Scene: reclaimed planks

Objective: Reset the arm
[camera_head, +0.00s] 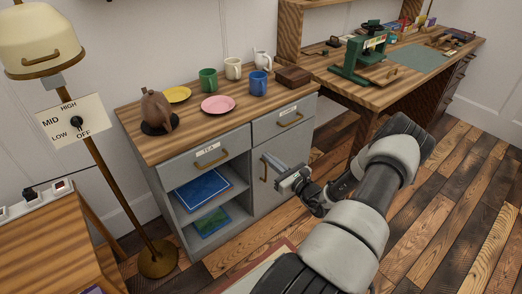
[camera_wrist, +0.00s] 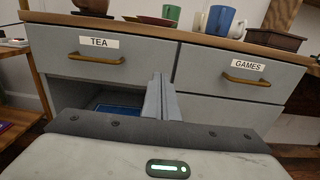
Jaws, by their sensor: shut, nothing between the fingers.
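My gripper (camera_head: 270,161) is shut and empty, held in front of the grey cabinet (camera_head: 183,216) near its lower right door. In the wrist view the closed fingers (camera_wrist: 161,97) point at the cabinet front, between the TEA drawer (camera_wrist: 130,62) and the GAMES drawer (camera_wrist: 225,75). Both drawers are shut. My arm reaches in from the lower right of the head view, bent at the elbow. I cannot tell whether the fingertips touch the cabinet.
On the cabinet top stand a brown teapot (camera_head: 157,110), yellow plate (camera_head: 176,94), pink plate (camera_head: 218,105), several mugs and a brown box (camera_head: 293,76). A lamp (camera_head: 110,170) stands left. A workbench (camera_head: 370,95) is behind right. Plank floor (camera_head: 440,215) is open at right.

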